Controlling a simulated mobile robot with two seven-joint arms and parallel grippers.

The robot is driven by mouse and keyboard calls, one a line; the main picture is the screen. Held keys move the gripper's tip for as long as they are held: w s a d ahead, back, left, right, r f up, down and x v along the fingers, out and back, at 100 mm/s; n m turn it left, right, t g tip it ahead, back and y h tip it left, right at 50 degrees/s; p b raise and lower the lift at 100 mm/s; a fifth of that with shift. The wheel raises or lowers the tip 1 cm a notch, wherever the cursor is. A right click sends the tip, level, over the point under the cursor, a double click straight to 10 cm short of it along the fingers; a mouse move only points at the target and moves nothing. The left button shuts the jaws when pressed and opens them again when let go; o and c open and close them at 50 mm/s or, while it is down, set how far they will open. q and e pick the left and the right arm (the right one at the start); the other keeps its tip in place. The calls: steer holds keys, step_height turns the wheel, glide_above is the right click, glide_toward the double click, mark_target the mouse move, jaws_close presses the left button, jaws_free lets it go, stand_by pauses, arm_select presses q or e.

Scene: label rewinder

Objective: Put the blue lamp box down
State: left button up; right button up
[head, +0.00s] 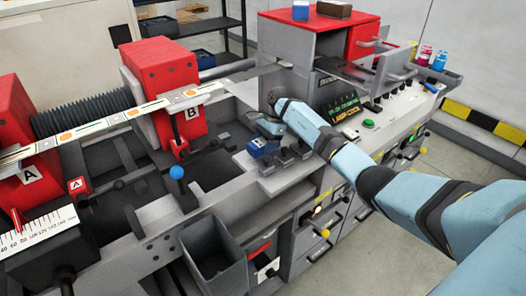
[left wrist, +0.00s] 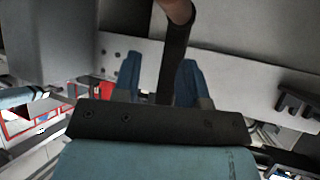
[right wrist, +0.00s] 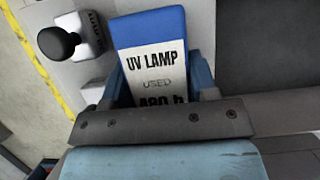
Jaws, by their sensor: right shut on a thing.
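The blue lamp box (right wrist: 155,50), blue at one end with a white label reading "UV LAMP USED", fills the space between the fingers of my right gripper (right wrist: 158,90). In the head view the box (head: 262,147) is beside the black knobs on the machine's front grey ledge. My right gripper (head: 268,122) is shut on it from above. I cannot tell whether its underside touches the ledge. My left gripper (left wrist: 158,80) shows only in its wrist view, its blue fingers apart. A dark bar passes between or behind them, and I see nothing clearly held.
Another blue-topped box (head: 300,10) and a dark brown box (head: 334,9) stand on the red cabinet (head: 362,30). A grey open bin (head: 213,258) hangs at the front. A blue ball knob (head: 176,172) sticks up left of the ledge.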

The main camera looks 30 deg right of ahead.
arm_select(q)
steer(key=shift+w+a+f, duration=0.1)
steer(key=shift+a+f, duration=0.1)
steer(key=shift+f, duration=0.35)
arm_select(e)
steer(key=shift+f, duration=0.7)
arm_select(q)
steer(key=shift+a+f, duration=0.1)
steer(key=shift+a, duration=0.15)
arm_select(e)
steer(key=shift+w+a, duration=0.1)
steer(key=shift+w, duration=0.05)
arm_select(q)
steer(key=shift+d+f, duration=0.1)
arm_select(e)
steer(key=o, duration=0.7)
steer(key=shift+f, duration=0.15)
steer(key=shift+c, duration=0.2)
steer(key=shift+o, duration=0.8)
